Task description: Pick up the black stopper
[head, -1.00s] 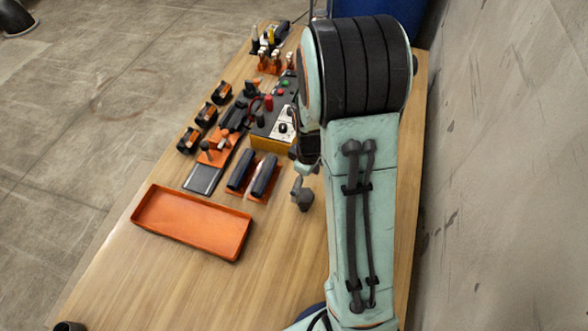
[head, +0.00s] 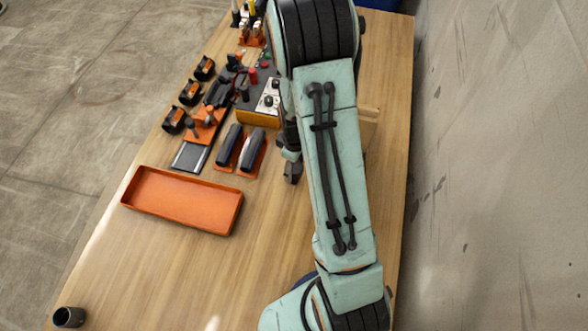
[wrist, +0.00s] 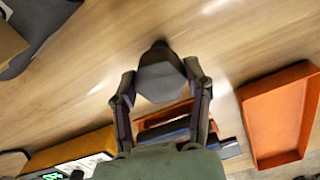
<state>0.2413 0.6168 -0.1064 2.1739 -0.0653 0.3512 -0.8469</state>
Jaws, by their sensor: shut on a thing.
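In the wrist view my gripper (wrist: 160,90) has its two fingers closed on either side of the black stopper (wrist: 160,80), a dark grey faceted piece with a blacker far end. The stopper sits between the fingertips, with wooden table behind it. In the head view my gripper (head: 291,158) is mostly hidden beside my arm, and a small dark piece, seemingly the stopper (head: 292,173), shows at its tip over the table, right of the two dark handles. I cannot tell whether the stopper touches the table.
An orange tray (head: 140,204) lies empty at the front left. Two dark handles (head: 240,148) on orange plates lie behind it. Bare table lies around the tray.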

